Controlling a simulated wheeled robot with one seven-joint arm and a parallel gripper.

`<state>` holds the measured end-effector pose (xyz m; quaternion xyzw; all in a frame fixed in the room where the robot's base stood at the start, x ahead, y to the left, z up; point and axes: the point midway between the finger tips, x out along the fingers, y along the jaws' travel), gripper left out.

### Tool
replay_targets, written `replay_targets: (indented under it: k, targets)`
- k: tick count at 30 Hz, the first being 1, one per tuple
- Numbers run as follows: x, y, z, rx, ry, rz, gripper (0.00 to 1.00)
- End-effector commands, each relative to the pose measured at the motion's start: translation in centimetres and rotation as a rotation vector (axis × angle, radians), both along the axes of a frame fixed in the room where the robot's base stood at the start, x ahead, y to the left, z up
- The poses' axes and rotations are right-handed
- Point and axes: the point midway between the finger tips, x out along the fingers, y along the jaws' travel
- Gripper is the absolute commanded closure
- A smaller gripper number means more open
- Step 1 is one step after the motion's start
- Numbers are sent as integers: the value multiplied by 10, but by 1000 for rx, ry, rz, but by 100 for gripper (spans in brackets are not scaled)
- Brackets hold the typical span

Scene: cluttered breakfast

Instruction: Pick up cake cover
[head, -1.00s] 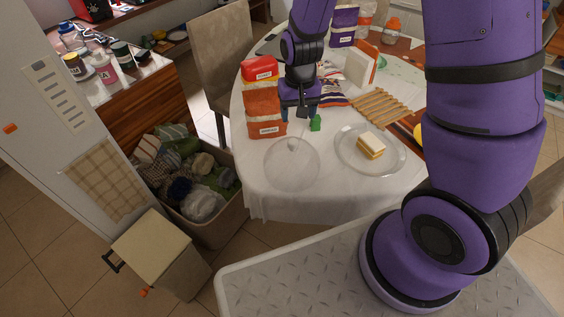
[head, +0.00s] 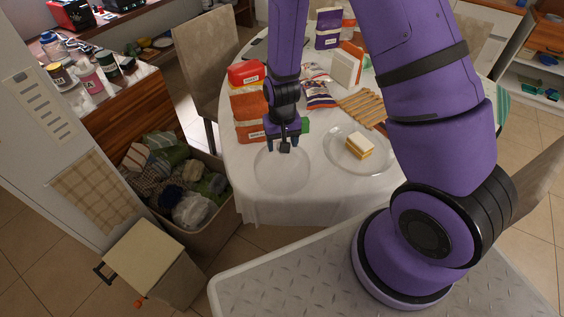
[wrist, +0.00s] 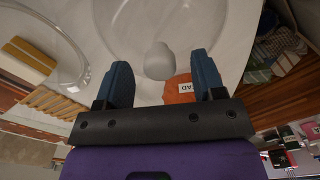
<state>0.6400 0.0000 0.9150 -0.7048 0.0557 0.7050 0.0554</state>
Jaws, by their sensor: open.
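The cake cover (head: 281,172) is a clear, see-through dome on the white tablecloth near the table's front left edge. In the wrist view its pale round knob (wrist: 158,60) shows, with the faint clear dome (wrist: 225,52) around it. My gripper (head: 283,148) is over the back part of the cover in the head view. In the wrist view my gripper (wrist: 162,72) is open, with one blue finger on either side of the knob and a gap to each. Whether the fingers are level with the knob I cannot tell.
A glass plate (head: 381,165) with a cake slice (head: 358,147) stands right of the cover. An orange bag (head: 250,108) stands close behind left. A green object (head: 305,126) is right beside the gripper. A wooden rack (head: 362,108) lies farther back.

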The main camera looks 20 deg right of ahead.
Motion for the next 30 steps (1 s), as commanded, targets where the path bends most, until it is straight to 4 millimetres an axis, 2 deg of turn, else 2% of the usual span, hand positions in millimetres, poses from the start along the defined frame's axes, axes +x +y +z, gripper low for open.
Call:
replay_targets:
  k: [4, 12, 13, 14, 21, 30]
  targets:
    - [0, 0, -11, 0, 1, 0, 37]
    - [0, 0, -14, 0, 0, 0, 37]
    - [0, 0, -14, 0, 0, 0, 40]
    - [0, 0, -14, 0, 0, 0, 46]
    - [0, 0, -13, 0, 0, 0, 100]
    - [0, 0, -13, 1, -1, 0, 100]
